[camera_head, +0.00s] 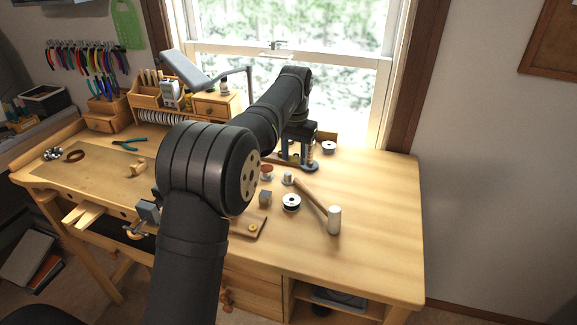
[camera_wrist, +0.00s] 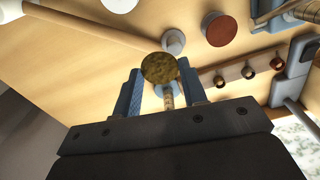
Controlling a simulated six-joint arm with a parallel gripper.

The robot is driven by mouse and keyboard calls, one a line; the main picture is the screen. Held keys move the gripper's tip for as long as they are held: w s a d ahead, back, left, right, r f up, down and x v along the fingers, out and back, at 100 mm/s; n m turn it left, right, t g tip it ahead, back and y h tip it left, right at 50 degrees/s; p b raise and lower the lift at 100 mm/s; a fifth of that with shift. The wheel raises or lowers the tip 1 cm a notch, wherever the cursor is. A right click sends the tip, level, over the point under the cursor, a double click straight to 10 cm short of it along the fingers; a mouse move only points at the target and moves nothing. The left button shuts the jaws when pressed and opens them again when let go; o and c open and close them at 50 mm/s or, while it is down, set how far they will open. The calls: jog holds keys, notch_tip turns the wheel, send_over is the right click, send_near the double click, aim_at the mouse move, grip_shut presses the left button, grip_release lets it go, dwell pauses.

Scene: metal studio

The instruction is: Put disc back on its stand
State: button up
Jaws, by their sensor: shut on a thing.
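My gripper (camera_wrist: 160,92) points down at the workbench, its two blue fingers shut on a round, mottled gold-brown disc (camera_wrist: 158,68). In the head view my gripper (camera_head: 298,152) is at the back of the bench near the window, and the arm partly hides the area. Behind the disc in the wrist view, a ringed wooden post (camera_wrist: 168,99) with a pale blue-grey part around it shows between the fingers. I cannot tell whether the disc touches it, nor surely which thing is the stand.
A mallet (camera_head: 334,219) lies on the bench, its handle pointing toward the gripper. A spool (camera_head: 291,203), a small grey block (camera_head: 265,197) and a red-brown round piece (camera_head: 267,171) are nearby. A wooden rack (camera_wrist: 240,71) with round knobs is close right. The bench's right side is clear.

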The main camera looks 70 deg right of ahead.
aim_at(289, 173)
jog(key=shift+w+d+f, duration=0.25)
jog(key=shift+w+f, duration=0.15)
jog(key=shift+w, duration=0.15)
jog(key=shift+w+d+f, duration=0.2)
jog(key=shift+w+f, duration=0.15)
jog(key=shift+w, duration=0.15)
jog(key=shift+f, duration=1.9)
jog(key=shift+f, duration=0.15)
jog(key=o, duration=0.9)
jog(key=shift+o, duration=0.2)
notch_tip(289, 173, up, 12)
jog(key=shift+r, duration=0.2)
